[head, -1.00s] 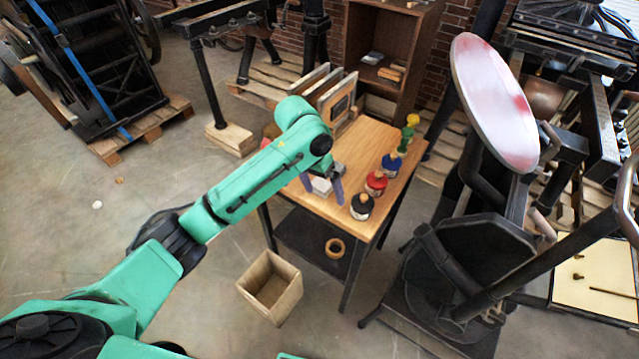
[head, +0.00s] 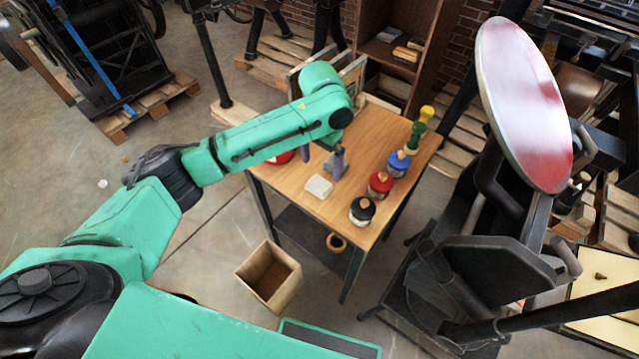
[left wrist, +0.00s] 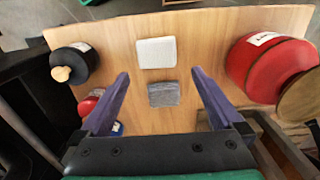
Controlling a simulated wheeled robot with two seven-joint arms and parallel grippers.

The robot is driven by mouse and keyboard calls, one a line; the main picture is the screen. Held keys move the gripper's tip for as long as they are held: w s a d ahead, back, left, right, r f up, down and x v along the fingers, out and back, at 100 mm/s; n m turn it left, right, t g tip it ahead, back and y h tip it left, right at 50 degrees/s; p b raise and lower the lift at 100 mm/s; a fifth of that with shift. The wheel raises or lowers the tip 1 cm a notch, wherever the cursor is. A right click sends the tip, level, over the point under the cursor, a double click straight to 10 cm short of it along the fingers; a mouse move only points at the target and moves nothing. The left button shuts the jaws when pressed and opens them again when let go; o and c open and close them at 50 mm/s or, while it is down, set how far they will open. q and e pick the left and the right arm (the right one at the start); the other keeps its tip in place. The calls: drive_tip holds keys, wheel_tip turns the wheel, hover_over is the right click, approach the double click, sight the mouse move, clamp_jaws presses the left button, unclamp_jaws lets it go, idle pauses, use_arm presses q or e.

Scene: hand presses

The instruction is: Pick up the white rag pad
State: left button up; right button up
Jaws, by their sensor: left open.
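The white rag pad (head: 319,186) lies flat on the wooden table near its front left part. In the left wrist view the white rag pad (left wrist: 157,52) lies beyond a grey pad (left wrist: 163,94), with a small gap between them. My left gripper (head: 322,158) is open and empty above the table. In the left wrist view my left gripper (left wrist: 158,84) has its purple fingers spread on either side of the grey pad, with the white pad past the fingertips. My right gripper is not in view.
Black (head: 362,210), red (head: 380,185) and blue (head: 399,164) containers stand along the table's right side. A large red can (left wrist: 270,65) stands beside the pads. A wooden bin (head: 269,276) is on the floor. A press with a tilted disc (head: 524,105) stands right.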

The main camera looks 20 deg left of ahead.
use_arm(q)
drive_tip(key=f, duration=0.4)
drive_tip(key=shift+d+f+p, duration=0.2)
drive_tip(key=shift+f+p, duration=0.15)
drive_tip(key=shift+f, duration=0.2)
drive_tip(key=shift+c, duration=0.3)
drive_tip(key=c, duration=1.3)
wheel_tip(320, 180, up, 14)
drive_tip(key=shift+f+b, duration=0.1)
drive_tip(key=shift+b, duration=0.25)
wheel_tip(320, 180, up, 6)
drive_tip(key=p, duration=0.2)
hover_over(322, 180)
drive_tip(key=o, duration=0.8)
drive_tip(key=c, duration=0.5)
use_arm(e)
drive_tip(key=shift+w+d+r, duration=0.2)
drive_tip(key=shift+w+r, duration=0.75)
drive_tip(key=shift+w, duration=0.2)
